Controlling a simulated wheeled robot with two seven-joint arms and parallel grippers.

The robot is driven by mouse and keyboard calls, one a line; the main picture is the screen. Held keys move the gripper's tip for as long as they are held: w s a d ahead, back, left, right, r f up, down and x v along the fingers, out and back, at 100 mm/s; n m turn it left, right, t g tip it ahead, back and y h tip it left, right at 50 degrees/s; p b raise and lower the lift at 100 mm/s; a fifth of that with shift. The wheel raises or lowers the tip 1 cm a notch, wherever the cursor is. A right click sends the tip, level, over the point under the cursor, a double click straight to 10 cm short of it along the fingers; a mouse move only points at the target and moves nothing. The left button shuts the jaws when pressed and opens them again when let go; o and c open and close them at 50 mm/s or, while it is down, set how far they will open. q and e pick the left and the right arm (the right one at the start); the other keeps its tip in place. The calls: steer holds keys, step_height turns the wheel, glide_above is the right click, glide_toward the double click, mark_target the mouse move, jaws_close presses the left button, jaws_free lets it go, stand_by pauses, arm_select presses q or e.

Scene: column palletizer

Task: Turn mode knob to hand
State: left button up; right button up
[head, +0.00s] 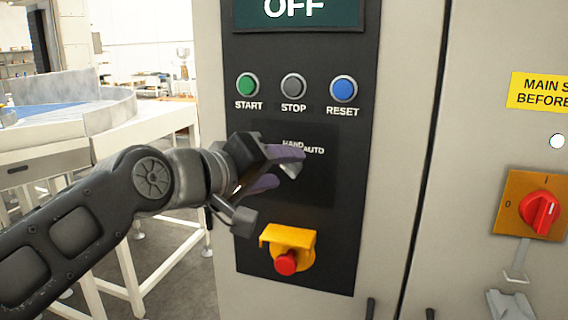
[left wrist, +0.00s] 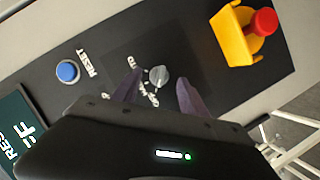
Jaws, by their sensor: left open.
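The mode knob (head: 291,169) is a small grey knob on the dark panel, below the HAND and AUTO labels. In the head view it is partly covered by my gripper. The left wrist view shows the knob (left wrist: 159,77) between my fingertips, with a gap on both sides. My left gripper (head: 286,167) is open, with purple-grey fingers pointing at the panel around the knob. It also shows in the left wrist view (left wrist: 157,86). I cannot tell the knob's exact setting. My right gripper is not in view.
Above the knob are the green START (head: 247,85), grey STOP (head: 293,86) and blue RESET (head: 343,89) buttons. Below is a red emergency button (head: 287,262) under a yellow guard (head: 289,239). A red main switch (head: 540,213) is at the right. A display (head: 300,12) reads OFF.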

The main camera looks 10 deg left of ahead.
arm_select(q)
steer(key=shift+x, duration=0.8)
steer(key=shift+c, duration=0.5)
jaws_close()
